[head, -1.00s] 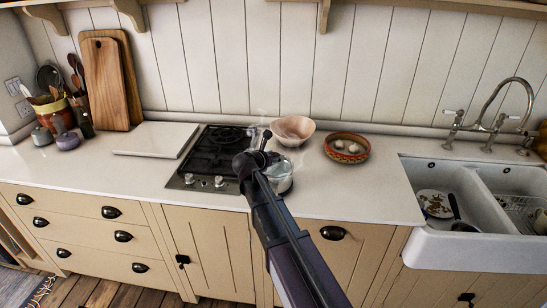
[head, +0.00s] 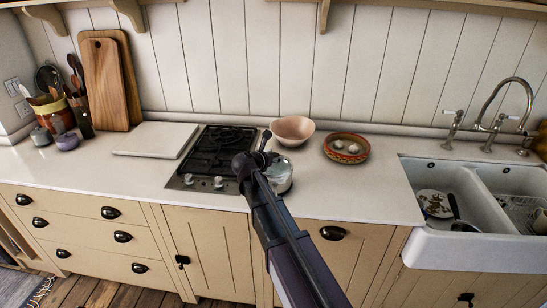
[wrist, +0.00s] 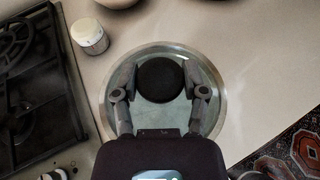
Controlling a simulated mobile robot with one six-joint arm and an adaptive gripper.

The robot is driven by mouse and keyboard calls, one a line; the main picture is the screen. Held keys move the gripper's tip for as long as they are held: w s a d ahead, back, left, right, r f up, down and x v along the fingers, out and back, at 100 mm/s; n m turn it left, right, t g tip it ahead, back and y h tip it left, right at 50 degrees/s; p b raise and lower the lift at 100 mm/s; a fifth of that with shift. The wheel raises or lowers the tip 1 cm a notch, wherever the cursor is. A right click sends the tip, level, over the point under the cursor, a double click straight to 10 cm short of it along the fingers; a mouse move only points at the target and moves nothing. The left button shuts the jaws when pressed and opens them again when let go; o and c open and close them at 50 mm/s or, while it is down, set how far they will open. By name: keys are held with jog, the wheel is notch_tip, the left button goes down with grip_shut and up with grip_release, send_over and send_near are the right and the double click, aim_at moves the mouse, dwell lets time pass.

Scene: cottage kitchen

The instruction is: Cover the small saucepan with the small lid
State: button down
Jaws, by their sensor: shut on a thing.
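The small lid (wrist: 216,100) is a round glass disc with a metal rim and a black knob, seen from above in the wrist view. My gripper (wrist: 160,82) is shut on the black knob, one finger on each side. In the head view the small silver saucepan (head: 285,184) stands on the counter just right of the hob, partly hidden by my arm. The lid is over the saucepan and hides its inside in the wrist view. I cannot tell whether its rim sits fully flush.
The black gas hob (head: 213,150) is left of the saucepan. A pink bowl (head: 292,130) and a patterned bowl (head: 346,148) stand behind and to the right. A small white-topped jar (wrist: 89,36) is close to the lid. Counter right of the saucepan is clear.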

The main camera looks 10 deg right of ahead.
jog(key=shift+f+b, duration=0.5)
dwell(0.4)
jog(key=shift+c, duration=2)
grip_release()
jog(key=shift+r, duration=0.1)
jog(key=p+v, duration=0.4)
jog(key=v, duration=0.7)
jog(key=shift+s, duration=0.1)
